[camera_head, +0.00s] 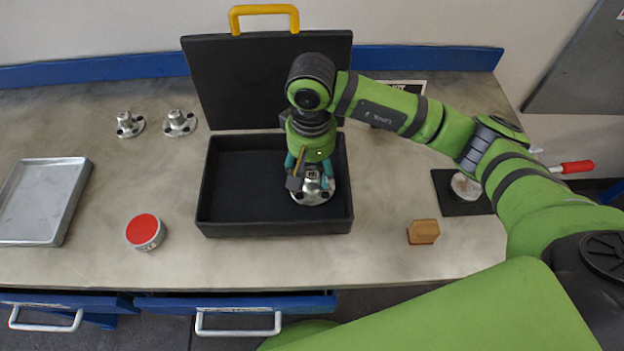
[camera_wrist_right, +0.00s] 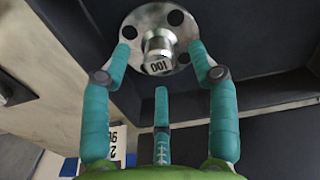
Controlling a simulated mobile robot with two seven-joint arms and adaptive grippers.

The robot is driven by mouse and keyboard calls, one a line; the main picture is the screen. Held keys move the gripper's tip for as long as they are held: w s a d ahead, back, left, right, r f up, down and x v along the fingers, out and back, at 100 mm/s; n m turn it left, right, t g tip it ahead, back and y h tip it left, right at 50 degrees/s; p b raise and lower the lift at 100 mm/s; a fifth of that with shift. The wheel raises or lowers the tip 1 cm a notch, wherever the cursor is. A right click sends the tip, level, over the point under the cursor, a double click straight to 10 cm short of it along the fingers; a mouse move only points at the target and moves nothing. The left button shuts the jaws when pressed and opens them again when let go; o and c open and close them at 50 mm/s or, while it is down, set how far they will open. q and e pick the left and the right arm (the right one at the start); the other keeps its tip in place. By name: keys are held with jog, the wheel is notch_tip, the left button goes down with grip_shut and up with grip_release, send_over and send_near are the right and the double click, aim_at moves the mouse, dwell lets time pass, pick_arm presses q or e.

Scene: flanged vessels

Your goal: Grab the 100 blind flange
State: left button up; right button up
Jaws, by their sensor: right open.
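The 100 blind flange (camera_head: 312,196) is a silvery metal disc with a raised hub, lying in the right part of the open black case (camera_head: 240,228). In the right wrist view the flange (camera_wrist_right: 158,38) shows its bolt holes and the "100" on its hub. My right gripper (camera_head: 311,180) points down into the case at the flange. Its teal fingers are open, and in the wrist view the hub lies between the two outer fingertips (camera_wrist_right: 160,58). I cannot tell whether any finger touches it. My left gripper is not in view.
Two smaller flanges (camera_head: 128,124) (camera_head: 179,123) stand at the back left. A metal tray (camera_head: 40,236), red-topped tin (camera_head: 145,231), wooden block (camera_head: 423,231) and black mat (camera_head: 453,205) with a round piece lie around the case. The case lid (camera_head: 240,85) stands upright behind it.

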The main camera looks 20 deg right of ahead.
aim_at(312, 173)
jog(key=f, duration=0.1)
jog(key=f+p, duration=0.1)
jog(key=f, duration=0.1)
jog(key=shift+w+d+f, duration=0.15)
jog(key=shift+w+f, duration=0.05)
jog(key=shift+f, duration=0.3)
jog(key=c, duration=0.3)
grip_shut()
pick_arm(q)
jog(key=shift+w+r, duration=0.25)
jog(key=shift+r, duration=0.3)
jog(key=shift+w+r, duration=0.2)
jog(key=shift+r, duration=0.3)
pick_arm(e)
jog(key=shift+w, duration=0.1)
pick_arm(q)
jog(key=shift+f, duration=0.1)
pick_arm(e)
jog(key=shift+r, duration=0.2)
